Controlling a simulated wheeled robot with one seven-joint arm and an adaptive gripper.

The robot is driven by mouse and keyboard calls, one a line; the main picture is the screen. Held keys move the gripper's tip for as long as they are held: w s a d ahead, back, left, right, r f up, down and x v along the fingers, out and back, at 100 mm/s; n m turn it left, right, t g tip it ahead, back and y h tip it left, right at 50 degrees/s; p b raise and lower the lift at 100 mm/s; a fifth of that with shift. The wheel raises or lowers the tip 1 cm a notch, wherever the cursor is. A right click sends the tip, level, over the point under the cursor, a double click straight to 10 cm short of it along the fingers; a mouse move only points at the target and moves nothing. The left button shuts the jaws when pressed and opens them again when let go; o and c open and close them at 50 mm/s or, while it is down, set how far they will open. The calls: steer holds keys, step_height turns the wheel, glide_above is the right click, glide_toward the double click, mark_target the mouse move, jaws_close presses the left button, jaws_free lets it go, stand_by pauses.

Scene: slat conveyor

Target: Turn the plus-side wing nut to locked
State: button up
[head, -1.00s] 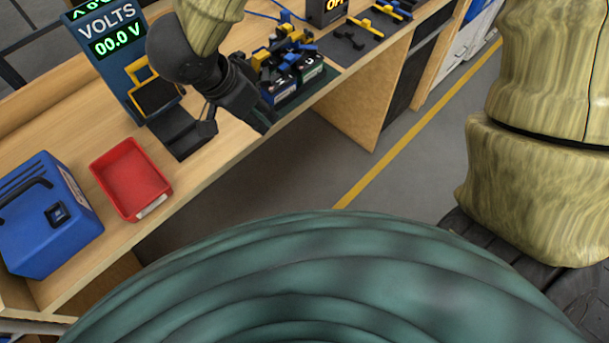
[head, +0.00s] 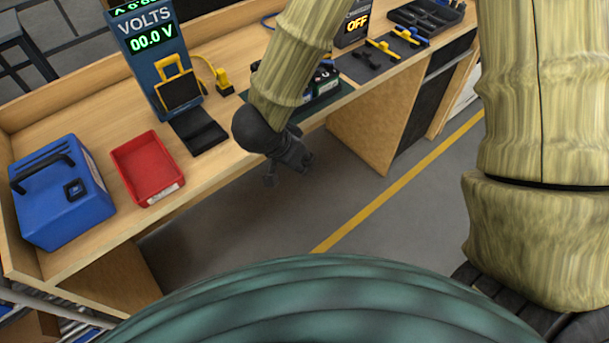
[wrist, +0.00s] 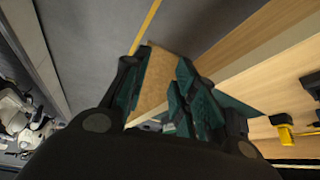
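The battery (head: 325,82) stands on a green mat (head: 335,100) on the bench, partly hidden behind my arm in the head view. I cannot make out the plus-side wing nut or its position. My gripper (head: 300,160) hangs in front of the bench's front edge, apart from the battery. In the wrist view my gripper (wrist: 164,100) has its teal-padded fingers apart, with only the bench's wooden side panel and floor showing between them. It appears empty.
A voltmeter stand (head: 155,50) reads 00.0 V. A yellow plug (head: 222,80), a red bin (head: 148,168) and a blue case (head: 60,195) are on the bench to the left.

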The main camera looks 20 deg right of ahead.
step_height(320, 180, down, 6)
steer(key=d+n, duration=0.1)
steer(key=shift+d+n+t+b, duration=0.25)
steer(key=shift+n+t+b, duration=0.05)
steer(key=shift+s, duration=0.1)
